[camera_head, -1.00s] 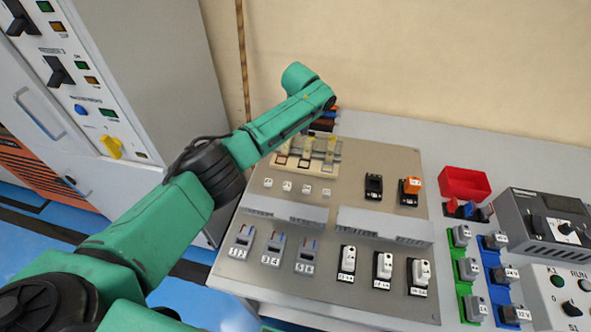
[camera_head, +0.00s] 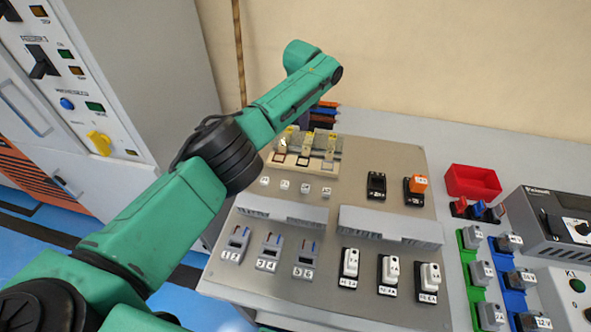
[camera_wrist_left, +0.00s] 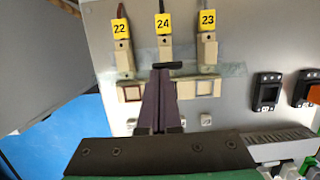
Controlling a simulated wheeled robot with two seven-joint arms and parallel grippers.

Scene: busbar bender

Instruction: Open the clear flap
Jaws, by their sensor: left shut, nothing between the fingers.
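The clear flap (camera_wrist_left: 235,69) is a faint, see-through strip across the lower part of three yellow-tagged terminals, 22, 24 and 23 (camera_wrist_left: 208,52), on the grey panel. The terminals also show in the head view (camera_head: 307,147), where the flap is hard to make out. My left gripper (camera_wrist_left: 163,72) is shut and empty in the wrist view. Its tips are at the middle terminal, 24, just below a small dark bar; I cannot tell whether they touch the flap. In the head view my left arm hides the fingers. My right gripper is not in view.
Small square buttons (camera_head: 285,184), grey ducts (camera_head: 390,224) and rows of breakers (camera_head: 389,275) lie nearer on the panel. A red bin (camera_head: 472,181) stands to its right. A grey cabinet (camera_head: 150,70) rises at the left, and a wall is behind.

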